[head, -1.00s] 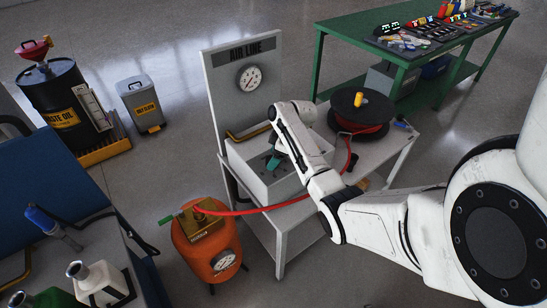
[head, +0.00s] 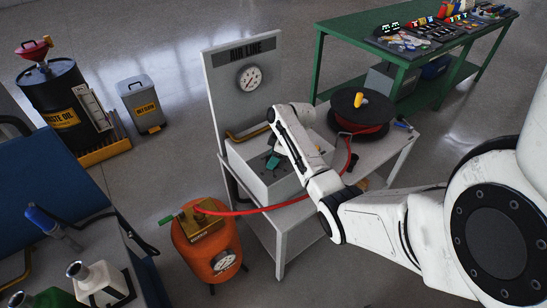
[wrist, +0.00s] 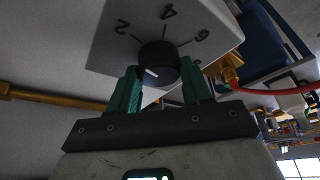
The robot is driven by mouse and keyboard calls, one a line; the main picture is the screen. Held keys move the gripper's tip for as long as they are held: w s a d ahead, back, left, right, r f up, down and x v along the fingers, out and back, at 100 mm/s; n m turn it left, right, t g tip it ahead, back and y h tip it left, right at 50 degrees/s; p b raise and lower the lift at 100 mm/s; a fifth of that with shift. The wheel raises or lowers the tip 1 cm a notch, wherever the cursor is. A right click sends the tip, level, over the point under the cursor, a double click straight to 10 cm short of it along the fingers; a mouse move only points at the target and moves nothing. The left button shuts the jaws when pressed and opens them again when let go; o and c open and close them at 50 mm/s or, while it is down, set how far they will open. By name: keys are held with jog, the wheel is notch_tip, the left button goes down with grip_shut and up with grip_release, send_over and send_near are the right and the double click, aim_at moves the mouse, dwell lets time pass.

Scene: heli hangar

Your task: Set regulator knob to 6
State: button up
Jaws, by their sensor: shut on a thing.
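The regulator knob (wrist: 158,56) is black and round, on a pale grey face marked 2, 4 and 6. Its white pointer mark is towards the lower left in the wrist view, away from the 6. My gripper (wrist: 160,78) is shut on the knob, one teal finger on each side. In the head view my gripper (head: 272,161) is at the grey regulator box (head: 277,184) of the AIR LINE stand, and the knob cannot be made out there. A round dial gauge (head: 249,78) sits on the stand's upright panel.
A red hose (head: 255,210) runs from the orange tank (head: 208,250) up past the box. A black hose reel (head: 358,112) stands right of my gripper on the cart. A yellow pipe (wrist: 50,97) crosses the wrist view's left side. Floor is clear behind the stand.

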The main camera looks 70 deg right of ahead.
jog(key=shift+m+p, duration=0.3)
jog(key=m+p, duration=0.1)
jog(key=m, duration=0.1)
jog(key=m+h+p, duration=0.1)
jog(key=shift+a+r+m+h, duration=0.1)
jog(key=shift+a+m+h, duration=0.1)
jog(key=shift+m+h, duration=0.15)
jog(key=m+h+p, duration=0.1)
jog(key=m, duration=0.1)
jog(key=m+h+p, duration=0.1)
jog(key=m, duration=0.2)
jog(key=shift+a+m+g, duration=0.1)
jog(key=shift+m+g, duration=0.15)
jog(key=shift+g, duration=0.05)
jog(key=m, duration=0.2)
jog(key=m+g+h+b, duration=0.1)
jog(key=m, duration=0.2)
jog(key=shift+w+a+f+g, duration=0.1)
jog(key=shift+w+f+g, duration=0.1)
jog(key=shift+g, duration=0.1)
jog(key=shift+m+g+h+b, duration=0.35)
jog(key=shift+m+g+b, duration=0.5)
jog(key=shift+m, duration=1.55)
jog(key=o, duration=1)
jog(key=shift+o, duration=0.2)
jog(key=shift+r, duration=0.1)
